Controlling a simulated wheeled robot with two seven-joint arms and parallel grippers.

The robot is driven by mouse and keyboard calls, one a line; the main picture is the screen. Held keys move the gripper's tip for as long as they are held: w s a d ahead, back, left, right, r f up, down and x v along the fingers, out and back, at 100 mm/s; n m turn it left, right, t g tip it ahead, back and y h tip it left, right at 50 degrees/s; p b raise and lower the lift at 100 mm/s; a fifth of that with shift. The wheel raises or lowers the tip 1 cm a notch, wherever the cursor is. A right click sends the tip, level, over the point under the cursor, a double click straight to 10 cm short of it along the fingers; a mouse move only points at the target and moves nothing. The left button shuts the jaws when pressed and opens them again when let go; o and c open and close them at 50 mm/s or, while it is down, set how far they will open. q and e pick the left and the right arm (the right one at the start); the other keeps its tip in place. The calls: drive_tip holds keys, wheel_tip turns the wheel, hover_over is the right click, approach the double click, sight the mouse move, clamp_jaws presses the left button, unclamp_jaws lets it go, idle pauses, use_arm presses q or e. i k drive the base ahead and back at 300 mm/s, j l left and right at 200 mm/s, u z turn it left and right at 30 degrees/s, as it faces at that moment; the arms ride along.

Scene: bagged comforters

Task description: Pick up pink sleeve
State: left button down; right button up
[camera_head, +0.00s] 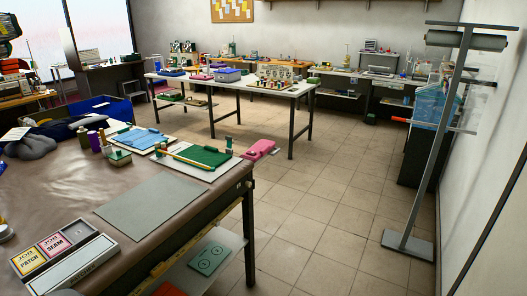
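A pink folded item (260,149), which may be the pink sleeve, shows just beyond the far right corner of the near brown table (145,215). It seems to lie low, near the tiled floor, but I cannot tell what it rests on. A smaller pink item (201,77) lies on the white table (262,91) further back; it is too small to make out. Neither of my grippers is in view.
Green cloth (203,155) and blue cloth (140,138) lie on boards on the near table. A grey mat (152,205) and a job-label tray (62,254) are nearer. A metal stand (428,150) is at right. The tiled floor (325,210) between is clear.

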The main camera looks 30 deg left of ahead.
sight(262, 147)
drive_tip(key=i+j, duration=0.2)
drive_tip(key=i, duration=0.2)
drive_tip(key=i+j+u, duration=0.15)
drive_tip(key=i, duration=0.3)
